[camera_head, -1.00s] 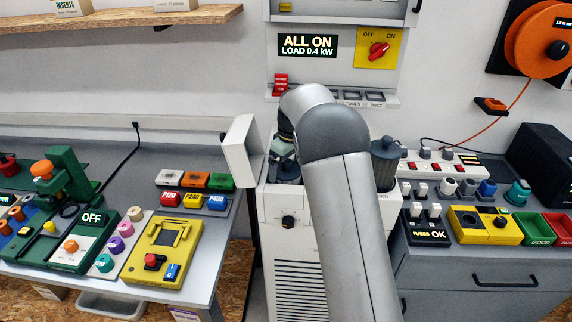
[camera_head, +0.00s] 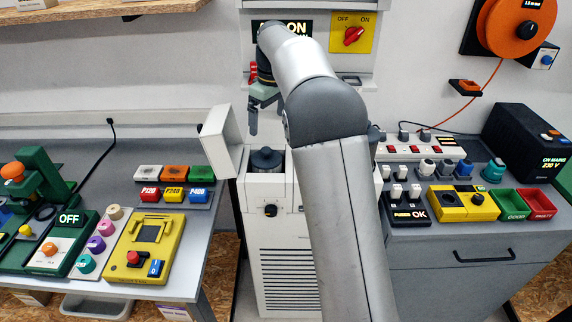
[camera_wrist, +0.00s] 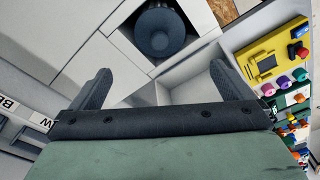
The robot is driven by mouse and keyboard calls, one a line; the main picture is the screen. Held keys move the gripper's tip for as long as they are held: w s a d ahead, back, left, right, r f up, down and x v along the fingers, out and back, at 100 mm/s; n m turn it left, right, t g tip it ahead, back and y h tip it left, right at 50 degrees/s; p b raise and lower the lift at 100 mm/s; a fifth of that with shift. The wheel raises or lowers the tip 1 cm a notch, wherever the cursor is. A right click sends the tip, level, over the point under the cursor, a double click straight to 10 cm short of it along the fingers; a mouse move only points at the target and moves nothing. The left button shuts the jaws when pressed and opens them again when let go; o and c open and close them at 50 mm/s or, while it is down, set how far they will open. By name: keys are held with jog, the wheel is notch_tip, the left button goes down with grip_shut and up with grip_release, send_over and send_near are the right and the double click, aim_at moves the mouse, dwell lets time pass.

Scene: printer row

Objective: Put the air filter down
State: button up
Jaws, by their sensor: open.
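A dark grey, round air filter (camera_head: 266,158) sits upright in the square opening on top of the white cabinet (camera_head: 284,235), left of my arm. It also shows in the wrist view, as a dark round part (camera_wrist: 160,28) inside the opening, beyond the fingertips. My gripper (camera_head: 253,118) is open and empty. It is above the filter and slightly left of it, apart from it. In the wrist view the two fingers (camera_wrist: 160,82) stand wide apart with nothing between them. A second dark part (camera_head: 375,134) is mostly hidden behind my arm.
A white hinged door (camera_head: 221,141) stands open left of the opening. The left bench holds a yellow device (camera_head: 150,248) and several coloured parts. On the right are a power strip (camera_head: 425,147), green and red bins (camera_head: 503,204) and a black box (camera_head: 525,140).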

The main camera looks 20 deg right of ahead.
jog(key=s+m, duration=0.4)
jog(key=s, duration=1.6)
jog(key=s+f+m, duration=0.1)
jog(key=s+f, duration=0.2)
jog(key=s, duration=0.3)
jog(key=s+f+m, duration=0.1)
jog(key=s+f, duration=0.2)
jog(key=s, duration=0.4)
jog(key=s+a+f+m, duration=0.1)
jog(key=s+f, duration=0.2)
jog(key=s, duration=0.4)
jog(key=shift+f+m+h, duration=0.35)
jog(key=shift+m+h, duration=0.05)
